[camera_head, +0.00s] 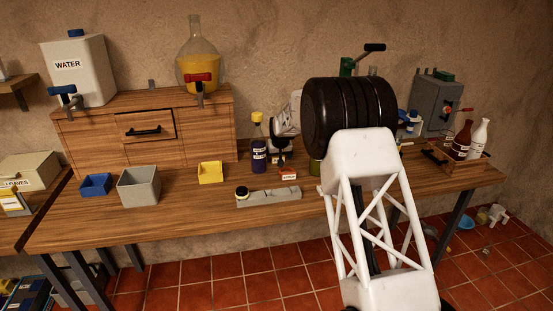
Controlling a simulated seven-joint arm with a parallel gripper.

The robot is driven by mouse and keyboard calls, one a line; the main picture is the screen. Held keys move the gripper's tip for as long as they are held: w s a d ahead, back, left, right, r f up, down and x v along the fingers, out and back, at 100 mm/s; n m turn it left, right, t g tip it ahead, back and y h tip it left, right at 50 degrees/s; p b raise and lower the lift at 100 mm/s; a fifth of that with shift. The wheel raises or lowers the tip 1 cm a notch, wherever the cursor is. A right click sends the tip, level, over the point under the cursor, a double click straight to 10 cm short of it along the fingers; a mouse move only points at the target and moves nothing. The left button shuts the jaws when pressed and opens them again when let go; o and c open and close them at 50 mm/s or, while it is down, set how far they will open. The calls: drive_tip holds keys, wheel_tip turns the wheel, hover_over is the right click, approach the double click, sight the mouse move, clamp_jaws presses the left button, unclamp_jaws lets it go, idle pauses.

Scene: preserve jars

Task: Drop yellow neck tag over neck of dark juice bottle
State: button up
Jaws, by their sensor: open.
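A dark bottle (259,156) with a pale label stands upright on the wooden table, left of my gripper. No separate yellow tag can be made out for certain. My gripper (281,158) is open and points down just right of the bottle, small and partly hidden by my arm. I see nothing held in it. I cannot tell whether it touches the bottle.
A grey block (275,195) with a small dark jar (242,192) at its left end lies in front. A small red-and-white item (288,175) is below my gripper. A yellow bin (210,173), grey bin (139,187) and blue bin (95,185) stand left. A wooden tray (436,155) holds bottles at right.

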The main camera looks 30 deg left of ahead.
idle(0.3)
drive_tip(key=c, duration=1)
drive_tip(key=shift+r, duration=0.15)
wheel_tip(320, 180, up, 18)
drive_tip(key=shift+f, duration=0.15)
idle(0.4)
